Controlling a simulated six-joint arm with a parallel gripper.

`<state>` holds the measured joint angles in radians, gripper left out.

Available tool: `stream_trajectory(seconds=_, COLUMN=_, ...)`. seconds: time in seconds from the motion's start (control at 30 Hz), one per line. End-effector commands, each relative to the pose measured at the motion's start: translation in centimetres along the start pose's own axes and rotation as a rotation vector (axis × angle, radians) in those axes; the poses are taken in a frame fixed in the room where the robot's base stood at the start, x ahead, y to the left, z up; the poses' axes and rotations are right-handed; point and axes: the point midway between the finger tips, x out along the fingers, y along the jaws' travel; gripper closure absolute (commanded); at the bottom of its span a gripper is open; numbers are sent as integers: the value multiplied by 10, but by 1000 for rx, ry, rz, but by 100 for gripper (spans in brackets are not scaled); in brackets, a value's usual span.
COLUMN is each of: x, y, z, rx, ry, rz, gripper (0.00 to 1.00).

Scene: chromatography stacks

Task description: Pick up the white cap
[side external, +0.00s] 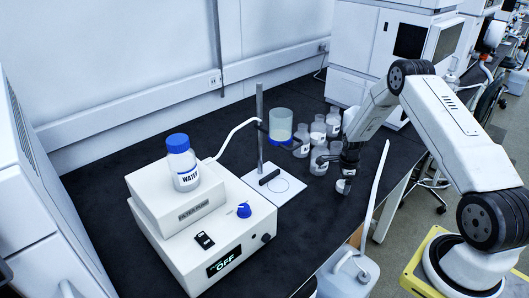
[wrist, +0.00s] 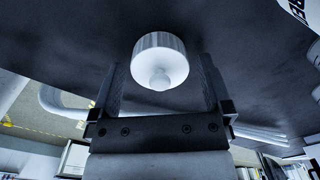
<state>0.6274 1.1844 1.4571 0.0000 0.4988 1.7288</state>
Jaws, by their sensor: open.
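The white cap (wrist: 160,50) is a short ribbed cylinder with a small rounded knob at the centre of its face. In the wrist view it shows between and a little beyond the two dark fingers of my gripper (wrist: 161,72), with a gap on each side. My gripper is open and empty. In the side view my gripper (side external: 345,164) points down at the right part of the black bench. A small white piece (side external: 343,186) shows just below it, partly hidden by the fingers; it looks like the cap.
Several labelled bottles (side external: 318,135) stand close to the left of and behind my gripper. A stand with a clear cup (side external: 281,122) and a white pump box (side external: 215,225) bearing a blue-capped water bottle (side external: 182,165) are farther left. A white curved tube (side external: 377,190) rises at right.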

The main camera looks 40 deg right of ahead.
Motion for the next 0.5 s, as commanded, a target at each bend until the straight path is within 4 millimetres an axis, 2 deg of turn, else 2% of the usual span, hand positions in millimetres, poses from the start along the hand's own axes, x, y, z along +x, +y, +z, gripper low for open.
stream_trajectory(seconds=0.37, x=0, y=0, z=0, rx=0, ry=0, rz=0, gripper=0)
stream_trajectory(seconds=0.47, x=0, y=0, z=0, rx=0, ry=0, rz=0, gripper=29)
stream_trajectory(seconds=0.5, x=0, y=0, z=0, rx=0, ry=0, rz=0, gripper=41)
